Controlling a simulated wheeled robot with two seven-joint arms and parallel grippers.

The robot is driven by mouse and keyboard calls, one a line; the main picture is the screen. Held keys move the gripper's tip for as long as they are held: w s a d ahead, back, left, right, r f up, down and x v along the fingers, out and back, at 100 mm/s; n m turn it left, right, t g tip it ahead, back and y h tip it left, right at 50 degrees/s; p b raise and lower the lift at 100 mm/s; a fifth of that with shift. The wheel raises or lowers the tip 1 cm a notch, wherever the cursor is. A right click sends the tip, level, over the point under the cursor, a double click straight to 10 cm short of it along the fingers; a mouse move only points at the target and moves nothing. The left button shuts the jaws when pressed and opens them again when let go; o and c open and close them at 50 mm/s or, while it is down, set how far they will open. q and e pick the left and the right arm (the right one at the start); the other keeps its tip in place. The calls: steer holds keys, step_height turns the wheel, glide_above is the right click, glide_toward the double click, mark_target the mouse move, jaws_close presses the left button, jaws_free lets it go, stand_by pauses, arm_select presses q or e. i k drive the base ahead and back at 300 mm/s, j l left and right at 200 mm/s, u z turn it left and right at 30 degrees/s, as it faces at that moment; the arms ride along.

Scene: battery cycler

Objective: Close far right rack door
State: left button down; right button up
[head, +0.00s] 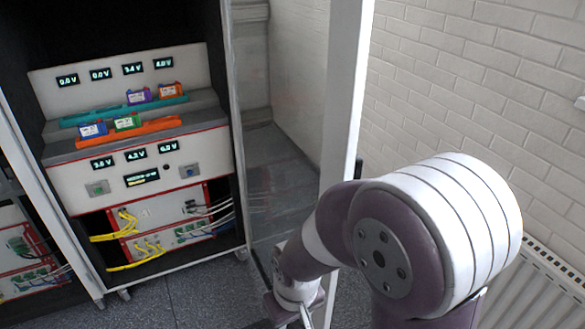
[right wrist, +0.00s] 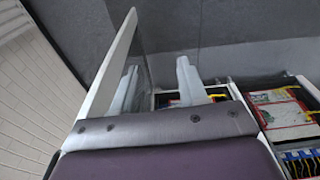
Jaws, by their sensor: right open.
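The far right rack door (head: 347,95) stands open, a glass panel with a white frame, running out from the right side of the rack (head: 228,100). My right arm reaches in from the right in front of the door's frame, with its gripper low and partly cut off by the bottom edge. In the right wrist view, the white-framed door (right wrist: 107,62) rises at the left, close to my right gripper (right wrist: 158,82). The gripper is open and empty. One pale finger shows clear of the glass; the other shape lies through or reflected in the glass. My left gripper is out of view.
The rack holds voltage displays, batteries on a teal tray (head: 165,106) and an orange tray (head: 160,126), and yellow cables (head: 130,220). A white brick wall (head: 470,70) and a radiator (head: 545,275) stand at the right. Grey floor (head: 205,290) is clear before the rack.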

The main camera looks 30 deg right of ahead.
mark_target(350, 21)
steer(key=l+u, duration=0.1)
steer(key=l, duration=0.3)
steer(key=k+l, duration=0.1)
steer(key=l, duration=0.3)
steer(key=k+l+u, duration=0.15)
steer(key=l, duration=0.25)
steer(key=l+u, duration=0.1)
steer(key=l, duration=0.35)
steer(key=k+l, duration=0.1)
steer(key=l, duration=0.25)
steer(key=i+l+z, duration=0.1)
steer(key=l, duration=0.85)
steer(key=i+l+z, duration=0.15)
steer(key=l, duration=0.3)
